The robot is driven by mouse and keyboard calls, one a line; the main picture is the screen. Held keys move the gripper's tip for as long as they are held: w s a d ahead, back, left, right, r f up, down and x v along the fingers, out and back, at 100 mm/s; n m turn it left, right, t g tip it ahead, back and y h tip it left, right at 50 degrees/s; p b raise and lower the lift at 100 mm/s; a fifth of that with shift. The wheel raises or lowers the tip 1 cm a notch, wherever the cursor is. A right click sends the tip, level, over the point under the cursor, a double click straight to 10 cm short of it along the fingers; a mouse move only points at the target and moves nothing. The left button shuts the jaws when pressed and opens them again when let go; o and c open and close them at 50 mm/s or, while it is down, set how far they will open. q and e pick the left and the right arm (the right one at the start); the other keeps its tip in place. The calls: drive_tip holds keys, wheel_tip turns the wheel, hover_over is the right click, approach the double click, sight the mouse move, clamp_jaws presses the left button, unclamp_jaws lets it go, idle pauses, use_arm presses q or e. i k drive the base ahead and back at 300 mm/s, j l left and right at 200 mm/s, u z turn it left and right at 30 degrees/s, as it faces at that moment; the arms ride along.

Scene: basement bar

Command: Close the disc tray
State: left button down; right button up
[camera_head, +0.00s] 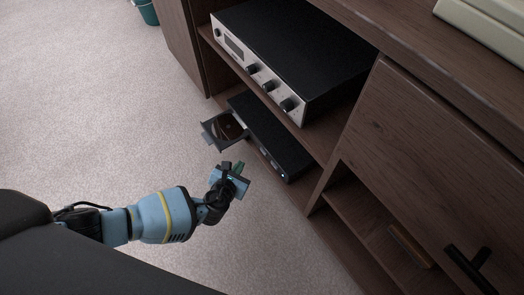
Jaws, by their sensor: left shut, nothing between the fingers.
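The disc tray (222,131) sticks out from the front of a black disc player (275,145) on the lower shelf of a wooden cabinet. A dark disc (232,127) lies in the tray. My left gripper (233,168) is shut and empty. In the picture it is just below the tray, in front of the player, with a gap between it and the tray. My right gripper is not in view.
A silver-fronted amplifier (252,68) with knobs stands on the shelf above the player. A cabinet door (430,150) with a black handle (468,268) is at the right. Open shelf compartments lie below. The carpet (90,100) at the left is clear, with a teal bin (147,12) at the far end.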

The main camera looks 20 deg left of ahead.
sight(224, 130)
drive_tip(key=u, duration=0.9)
drive_tip(key=i+j+z, duration=0.15)
drive_tip(key=j+z, duration=0.75)
drive_tip(key=i+l, duration=0.05)
